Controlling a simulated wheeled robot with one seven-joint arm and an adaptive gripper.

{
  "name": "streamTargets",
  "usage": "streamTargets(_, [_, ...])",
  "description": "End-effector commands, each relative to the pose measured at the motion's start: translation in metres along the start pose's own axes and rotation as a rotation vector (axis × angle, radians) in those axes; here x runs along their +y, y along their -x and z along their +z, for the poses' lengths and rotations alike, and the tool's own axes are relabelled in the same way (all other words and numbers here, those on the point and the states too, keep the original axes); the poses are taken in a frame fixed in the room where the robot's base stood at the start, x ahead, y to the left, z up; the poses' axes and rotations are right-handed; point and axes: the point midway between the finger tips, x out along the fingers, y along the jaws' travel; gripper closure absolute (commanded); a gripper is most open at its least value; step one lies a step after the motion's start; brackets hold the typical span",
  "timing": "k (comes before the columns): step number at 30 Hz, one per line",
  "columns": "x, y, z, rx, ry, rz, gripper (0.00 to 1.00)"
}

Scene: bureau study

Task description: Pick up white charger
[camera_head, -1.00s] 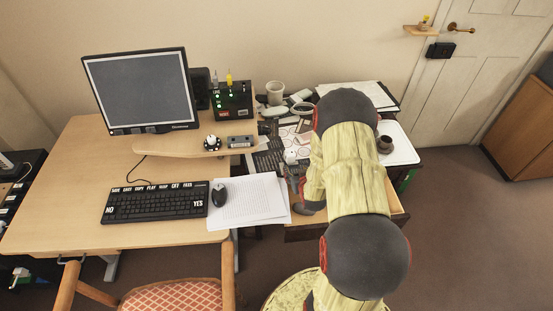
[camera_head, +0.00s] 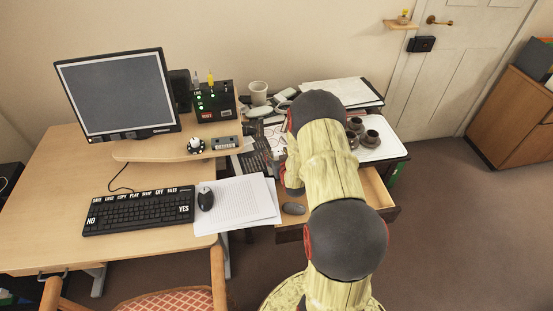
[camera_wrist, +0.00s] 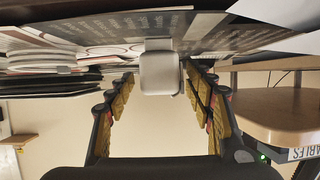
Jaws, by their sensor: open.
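The white charger (camera_wrist: 160,73) is a small rounded white block, seen close up in the wrist view. It sits at the edge of the printed papers, which appear along the top of that view. My gripper (camera_wrist: 160,88) is open, with one finger on each side of the charger. Gaps show between the fingers and the charger, so I see no grip on it. In the head view my arm covers much of the side desk, and I cannot make out the charger or the fingertips clearly.
An open drawer (camera_head: 377,190) holds a dark oval object (camera_head: 293,209). A white tray (camera_head: 385,149) with brown cups stands right of my arm. A mug (camera_head: 258,93) and a black box with lights (camera_head: 212,101) stand behind. The computer desk (camera_head: 150,228) is at left.

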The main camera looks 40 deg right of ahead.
Motion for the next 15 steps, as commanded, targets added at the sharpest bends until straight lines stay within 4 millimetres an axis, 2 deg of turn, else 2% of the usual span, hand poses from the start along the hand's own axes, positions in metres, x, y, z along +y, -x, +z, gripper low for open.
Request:
streamTargets(6, [-0.0001,-0.0010,-0.0008,0.000,0.000,0.000,0.47])
streamTargets(15, [-0.0002,-0.0008,-0.0007,0.000,0.000,0.000,0.64])
